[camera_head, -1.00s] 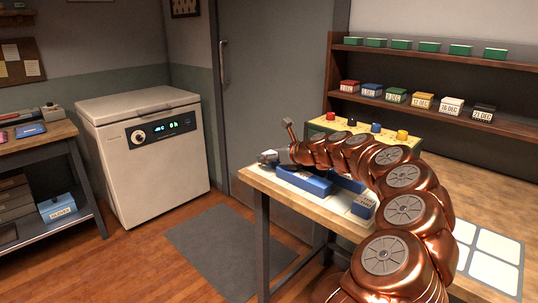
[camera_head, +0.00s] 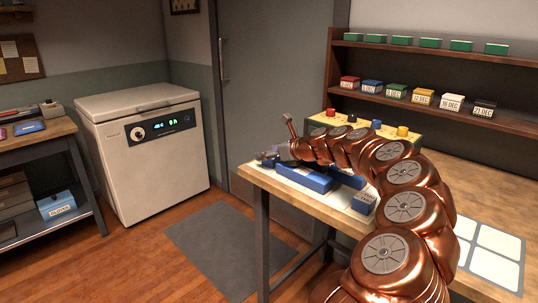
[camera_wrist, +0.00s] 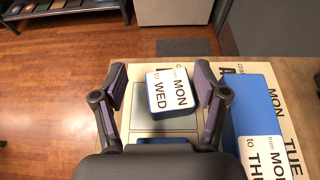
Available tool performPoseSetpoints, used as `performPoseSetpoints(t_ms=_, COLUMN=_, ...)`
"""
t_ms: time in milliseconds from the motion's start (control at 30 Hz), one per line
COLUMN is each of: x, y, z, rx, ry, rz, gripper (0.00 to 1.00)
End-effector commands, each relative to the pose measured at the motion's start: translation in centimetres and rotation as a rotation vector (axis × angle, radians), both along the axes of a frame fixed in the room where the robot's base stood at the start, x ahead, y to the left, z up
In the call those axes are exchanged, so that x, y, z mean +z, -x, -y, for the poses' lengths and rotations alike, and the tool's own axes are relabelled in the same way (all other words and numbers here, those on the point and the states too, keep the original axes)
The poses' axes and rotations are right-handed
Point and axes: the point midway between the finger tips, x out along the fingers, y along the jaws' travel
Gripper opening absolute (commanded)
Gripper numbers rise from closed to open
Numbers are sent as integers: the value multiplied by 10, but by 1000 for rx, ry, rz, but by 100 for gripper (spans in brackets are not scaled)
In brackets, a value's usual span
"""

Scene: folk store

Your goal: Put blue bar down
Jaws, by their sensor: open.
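A blue bar with a white "from MON to WED" label (camera_wrist: 172,92) is between my gripper's fingers in the wrist view, over a marked square on the board. My gripper (camera_wrist: 160,82) is open. There is a gap on the bar's left side; the right finger is close to it, and I cannot tell if they touch. A longer blue bar (camera_wrist: 255,105) lies to the right, with a white "MON to TH" label at its near end. In the head view my gripper (camera_head: 270,157) is at the left end of the wooden table, where the bar between its fingers is hard to make out.
The wooden table (camera_head: 475,192) also bears a blue labelled block (camera_head: 364,202) and a white-panelled sheet (camera_head: 493,252). A shelf (camera_head: 440,113) with coloured boxes is behind. A white chest appliance (camera_head: 150,150) stands left, past open floor and a grey mat (camera_head: 228,248).

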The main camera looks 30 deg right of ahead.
Motion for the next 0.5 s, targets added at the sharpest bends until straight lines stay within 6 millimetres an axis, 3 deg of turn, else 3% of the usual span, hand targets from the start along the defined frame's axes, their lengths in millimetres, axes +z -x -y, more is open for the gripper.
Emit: performPoseSetpoints(t_ms=500, x=34, y=59, z=18, rx=-8, ry=4, rz=10, gripper=72)
